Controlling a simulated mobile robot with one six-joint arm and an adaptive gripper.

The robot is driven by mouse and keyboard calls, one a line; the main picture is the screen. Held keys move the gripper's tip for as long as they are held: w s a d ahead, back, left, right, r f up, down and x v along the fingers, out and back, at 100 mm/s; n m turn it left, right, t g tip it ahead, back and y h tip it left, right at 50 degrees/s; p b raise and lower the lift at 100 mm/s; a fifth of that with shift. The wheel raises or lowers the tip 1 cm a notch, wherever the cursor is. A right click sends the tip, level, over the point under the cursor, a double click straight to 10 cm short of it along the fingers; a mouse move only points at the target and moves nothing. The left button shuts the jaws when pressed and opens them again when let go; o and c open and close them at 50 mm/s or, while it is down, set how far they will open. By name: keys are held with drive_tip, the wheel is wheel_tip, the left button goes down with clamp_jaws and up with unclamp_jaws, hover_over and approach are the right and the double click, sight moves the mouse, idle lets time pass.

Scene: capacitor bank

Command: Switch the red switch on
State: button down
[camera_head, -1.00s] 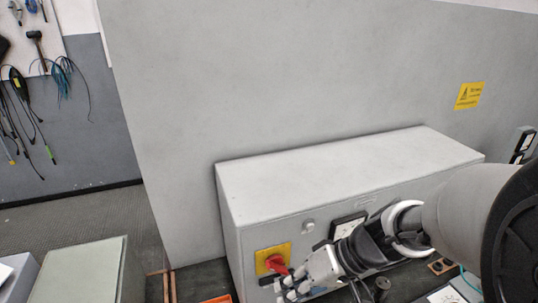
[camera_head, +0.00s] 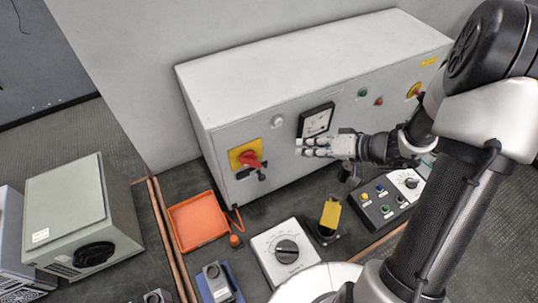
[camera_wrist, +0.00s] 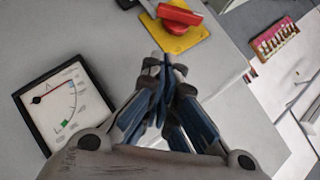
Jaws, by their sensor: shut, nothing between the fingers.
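The red switch (camera_head: 251,160) is a rotary handle on a yellow square plate (camera_head: 236,156), at the left end of the grey cabinet's front. In the head view its handle points toward the lower right, with a small dark part just below it.
A meter (camera_head: 316,121) sits on the cabinet front (camera_head: 290,160) behind my gripper. Below are an orange tray (camera_head: 198,222), a dial box (camera_head: 285,252), a yellow-topped device (camera_head: 330,214) and a button box (camera_head: 385,203). A grey-green box (camera_head: 75,207) stands at left.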

sight(250, 161)
drive_tip(key=s+f+x, duration=0.1)
drive_tip(key=s+x, duration=0.1)
drive_tip(key=x, duration=1)
drive_tip(key=shift+a+f, duration=0.4)
drive_tip(key=shift+a, duration=0.2)
drive_tip(key=shift+f+b, duration=0.1)
drive_tip(key=shift+b, duration=0.25)
drive_tip(key=shift+d+f+b, duration=0.1)
drive_tip(key=shift+b, duration=0.4)
drive_tip(key=shift+f+m+y+b, duration=0.15)
drive_tip(key=shift+m+y+b, duration=0.15)
drive_tip(key=shift+y+b, duration=0.25)
